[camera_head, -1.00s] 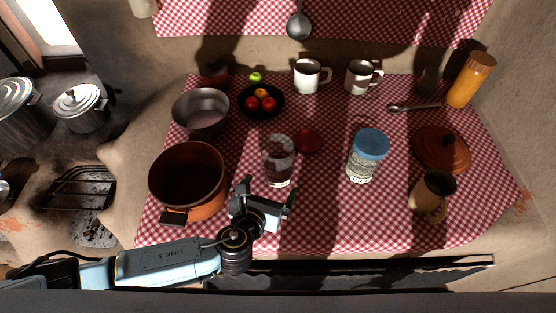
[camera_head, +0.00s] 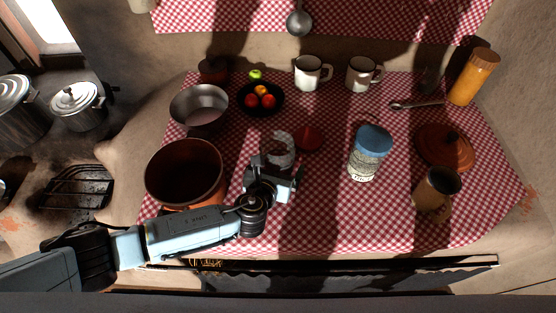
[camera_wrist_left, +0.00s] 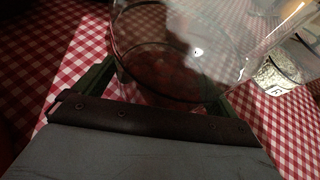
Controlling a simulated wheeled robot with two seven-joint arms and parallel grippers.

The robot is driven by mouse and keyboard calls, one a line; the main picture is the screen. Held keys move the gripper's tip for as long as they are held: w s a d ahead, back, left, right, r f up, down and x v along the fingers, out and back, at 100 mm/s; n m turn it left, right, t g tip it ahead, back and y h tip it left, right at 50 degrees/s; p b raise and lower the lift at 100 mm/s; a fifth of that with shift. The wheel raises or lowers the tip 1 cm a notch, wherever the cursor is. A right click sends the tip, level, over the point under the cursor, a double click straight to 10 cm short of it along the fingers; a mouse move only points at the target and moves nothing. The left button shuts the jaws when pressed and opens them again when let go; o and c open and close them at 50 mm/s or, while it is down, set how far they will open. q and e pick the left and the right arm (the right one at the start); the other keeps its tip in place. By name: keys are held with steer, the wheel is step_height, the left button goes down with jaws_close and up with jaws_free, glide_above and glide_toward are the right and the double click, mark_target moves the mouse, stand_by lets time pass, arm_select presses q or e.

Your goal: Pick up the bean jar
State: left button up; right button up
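A clear glass jar (camera_head: 281,148) stands on the checked cloth left of the middle; my gripper hides its lower part. A jar with a blue lid (camera_head: 371,153), a label and pale speckled contents stands to its right. I cannot tell for sure which one is the bean jar. My left gripper (camera_head: 277,170) is open at the near side of the glass jar. In the left wrist view the glass jar (camera_wrist_left: 185,45) is at and between the spread fingers, apparently not clamped; its contents are unclear. The labelled jar (camera_wrist_left: 278,75) shows at the right there. My right gripper is not in view.
A brown pot (camera_head: 184,172) stands close left of my left arm, with a metal bowl (camera_head: 199,108) behind it. A brown jug (camera_head: 436,192) and an orange-brown lid (camera_head: 443,147) are at the right.

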mark_target(281, 135)
arm_select(q)
steer(key=c, duration=1.2)
steer(key=shift+r, duration=0.1)
steer(key=shift+r+p, duration=1.25)
steer(key=shift+r, duration=1.95)
steer(key=shift+r+p, duration=0.45)
steer(key=shift+r, duration=1.25)
steer(key=shift+a+r+y+p, duration=0.1)
steer(key=shift+r+y+p, duration=0.25)
steer(key=shift+p, duration=0.2)
steer(key=a+n+y+p, duration=0.1)
steer(key=p, duration=0.1)
steer(key=s+a+r+n+y+p, duration=0.1)
steer(key=n+y+p, duration=0.1)
steer(key=s+a+n+y+p, duration=0.1)
steer(key=y+p, duration=0.1)
steer(key=shift+a+r+n+t+p, duration=0.15)
steer(key=shift+r+n+t+p, duration=0.15)
steer(key=shift+r+n+t, duration=0.1)
steer(key=s+a+n+g+y+p, duration=0.1)
steer(key=s+a+n+y+p, duration=0.3)
steer(key=s+p, duration=0.1)
steer(key=shift+s+a+f+y, duration=0.25)
steer(key=shift+s+a+y, duration=0.1)
steer(key=shift+s, duration=0.35)
